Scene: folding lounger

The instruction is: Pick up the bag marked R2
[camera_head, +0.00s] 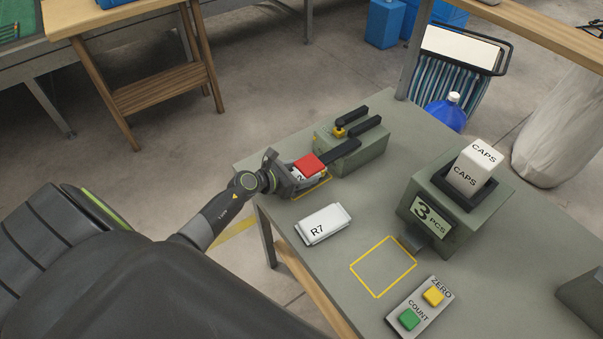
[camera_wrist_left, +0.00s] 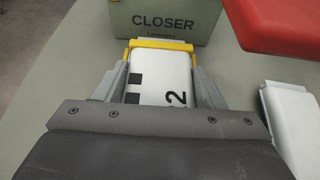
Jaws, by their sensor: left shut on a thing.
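The white bag marked R2 (camera_wrist_left: 158,75) lies between the two fingers of my left gripper (camera_wrist_left: 161,82) in the left wrist view; a "2" and black squares show on it. My left gripper (camera_head: 290,178) is shut on the bag (camera_head: 301,178), low over the table in front of the closer. A red pad (camera_head: 309,165) hides part of the bag in the head view. A yellow strip (camera_wrist_left: 160,44) runs across the bag's far end. I cannot tell whether the bag touches the table. My right gripper is not in view.
The green closer box (camera_head: 360,152) stands just beyond the bag. A white bag marked R7 (camera_head: 323,224) lies nearby. A caps dispenser (camera_head: 446,205), a yellow outlined square (camera_head: 384,266) and a button box (camera_head: 420,306) are to the right. Bare table lies between them.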

